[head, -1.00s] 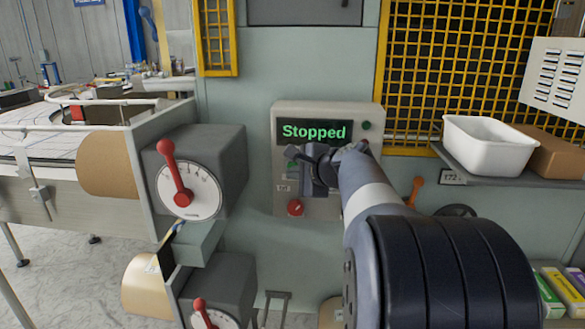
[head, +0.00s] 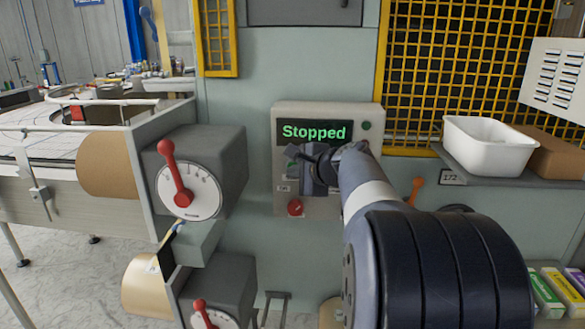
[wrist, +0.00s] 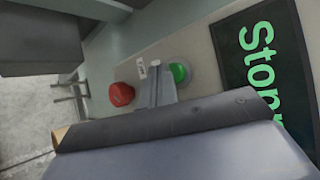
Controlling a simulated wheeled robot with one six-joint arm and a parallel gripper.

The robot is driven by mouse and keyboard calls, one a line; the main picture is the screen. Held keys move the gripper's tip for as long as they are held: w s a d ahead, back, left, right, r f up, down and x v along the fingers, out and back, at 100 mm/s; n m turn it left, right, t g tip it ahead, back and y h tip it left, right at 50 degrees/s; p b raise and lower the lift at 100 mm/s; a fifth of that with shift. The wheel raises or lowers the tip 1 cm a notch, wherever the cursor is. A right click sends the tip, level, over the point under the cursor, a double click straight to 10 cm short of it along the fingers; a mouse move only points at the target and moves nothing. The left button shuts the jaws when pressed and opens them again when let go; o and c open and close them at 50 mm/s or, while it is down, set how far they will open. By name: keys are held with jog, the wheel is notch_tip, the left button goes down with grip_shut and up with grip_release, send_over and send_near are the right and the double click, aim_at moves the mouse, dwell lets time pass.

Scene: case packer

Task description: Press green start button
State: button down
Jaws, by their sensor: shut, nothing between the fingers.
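The grey control panel (head: 335,205) has a display (head: 313,132) reading "Stopped" in green letters. The green start button (wrist: 180,72) shows in the wrist view, between a red button (wrist: 121,94) and the display. In the head view the green button is hidden behind my gripper (head: 293,156), while the red button (head: 295,208) shows below. My gripper is shut and empty in front of the panel. In the wrist view its fingers (wrist: 156,84) reach up beside the green button's lower left edge. I cannot tell whether they touch it.
A grey box with a red-handled dial (head: 184,186) stands out left of the panel, with a second dial (head: 212,318) below. A shelf at right holds a white tub (head: 487,146) and a brown box (head: 555,150). Yellow mesh guarding (head: 450,75) is above it.

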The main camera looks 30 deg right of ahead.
jog(key=shift+w+d, duration=0.3)
jog(key=shift+w, duration=0.15)
dwell(0.8)
jog(key=shift+s, duration=0.1)
jog(key=shift+s+a, duration=0.45)
jog(key=shift+s, duration=0.15)
jog(key=shift+s+a, duration=0.1)
jog(key=s+a, duration=0.1)
jog(key=s+b, duration=0.1)
jog(key=s+a, duration=0.1)
jog(key=s, duration=0.1)
jog(key=shift+a, duration=0.35)
dwell(0.7)
